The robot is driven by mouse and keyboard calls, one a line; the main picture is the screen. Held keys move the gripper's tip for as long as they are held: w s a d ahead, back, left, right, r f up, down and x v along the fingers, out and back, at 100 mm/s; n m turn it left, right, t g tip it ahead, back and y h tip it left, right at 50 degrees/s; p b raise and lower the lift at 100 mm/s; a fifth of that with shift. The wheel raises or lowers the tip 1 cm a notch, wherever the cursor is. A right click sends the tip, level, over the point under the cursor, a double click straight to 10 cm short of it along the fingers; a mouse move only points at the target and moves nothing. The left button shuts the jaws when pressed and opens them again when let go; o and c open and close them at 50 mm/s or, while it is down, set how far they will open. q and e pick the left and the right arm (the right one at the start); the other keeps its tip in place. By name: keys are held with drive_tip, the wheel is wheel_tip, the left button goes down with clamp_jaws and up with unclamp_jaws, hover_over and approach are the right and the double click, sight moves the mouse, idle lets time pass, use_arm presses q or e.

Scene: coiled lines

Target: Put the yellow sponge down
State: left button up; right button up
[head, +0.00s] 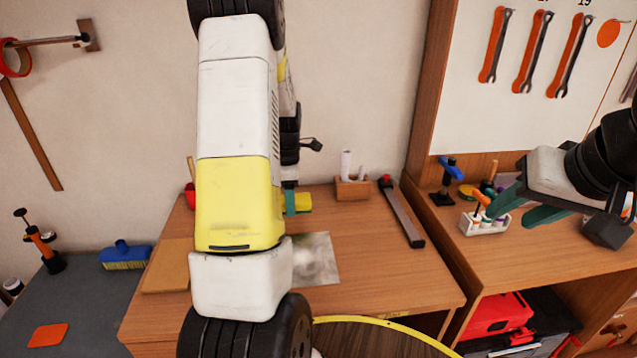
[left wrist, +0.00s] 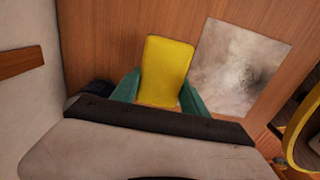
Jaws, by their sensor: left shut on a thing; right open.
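The yellow sponge (left wrist: 167,70) is between the green fingers of my left gripper (left wrist: 158,94) in the left wrist view. The gripper is shut on it, over the wooden desk. In the head view the sponge (head: 304,202) shows only partly, beside a green finger, behind my left arm. I cannot tell how high it is above the desk (head: 385,268). A grey, cloudy square (head: 318,258) lies on the desk, to the right of the sponge in the left wrist view (left wrist: 238,68). My right gripper (head: 522,207) is open at the right, near a white holder of small tools.
A brown board (head: 165,268) lies on the desk's left. A wooden holder with white rolls (head: 352,188) and a long grey tool (head: 402,212) stand at the back and right. A yellow-rimmed round thing (head: 385,325) is at the front. The desk's middle right is clear.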

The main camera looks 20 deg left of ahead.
use_arm(q)
drive_tip(key=w, duration=0.3)
drive_tip(key=w+a, duration=0.1)
drive_tip(key=w, duration=0.3)
drive_tip(key=w+f, duration=0.1)
drive_tip(key=w, duration=0.2)
drive_tip(key=shift+w+a, duration=0.25)
drive_tip(key=shift+w, duration=0.1)
drive_tip(key=shift+w+f, duration=0.15)
drive_tip(key=shift+f, duration=1.65)
drive_tip(key=shift+f, duration=0.2)
drive_tip(key=o, duration=1.4)
drive_tip(key=shift+o, duration=0.2)
drive_tip(key=shift+r, duration=0.15)
